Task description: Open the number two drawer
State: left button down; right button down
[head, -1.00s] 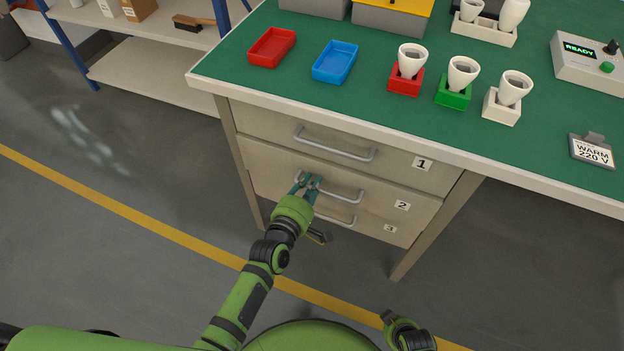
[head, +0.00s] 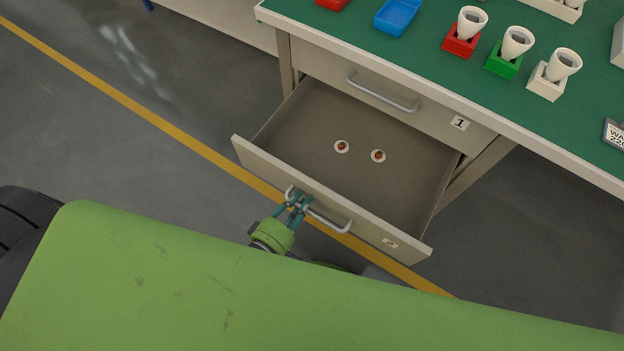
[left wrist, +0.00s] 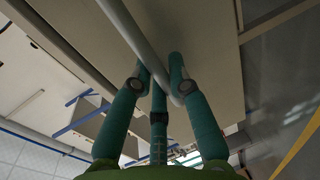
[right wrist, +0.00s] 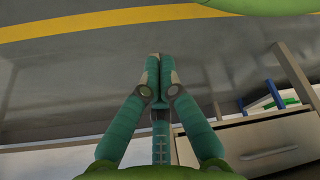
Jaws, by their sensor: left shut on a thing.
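The number two drawer (head: 300,190) is pulled well out of the bench, its label (head: 390,243) at the right end of its front. Two small round white items with orange-brown centres (head: 342,146) lie on its floor. My left gripper (head: 297,203) is shut on the drawer's grey bar handle (head: 335,222), near the handle's left end. In the left wrist view, the fingers (left wrist: 160,75) are around the handle bar (left wrist: 135,35). My right gripper shows only in its own wrist view (right wrist: 158,70), where its fingertips are together with nothing between them.
The number one drawer (head: 400,100) above is closed. The green bench top (head: 450,70) holds a blue tray (head: 397,16) and bulb-like white cups in red, green and white holders (head: 516,50). My green body covers the lower part of the head view. Grey floor is clear at left.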

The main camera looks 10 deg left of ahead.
pick_arm(q)
jog(key=v, duration=0.2)
jog(key=f+v, duration=0.1)
jog(key=v, duration=0.1)
jog(key=shift+s+a+r, duration=0.1)
jog(key=shift+s, duration=0.35)
jog(key=shift+s+a, duration=0.15)
jog(key=shift+s, duration=0.3)
pick_arm(e)
jog(key=shift+s+d+g, duration=0.15)
jog(key=shift+s+g, duration=0.15)
jog(key=shift+s, duration=0.55)
pick_arm(q)
jog(key=c, duration=1.2)
grip_release()
jog(key=shift+o, duration=0.2)
jog(key=v, duration=1.2)
pick_arm(e)
jog(key=shift+w, duration=0.15)
pick_arm(q)
jog(key=shift+w, duration=0.1)
pick_arm(e)
jog(key=shift+r, duration=0.1)
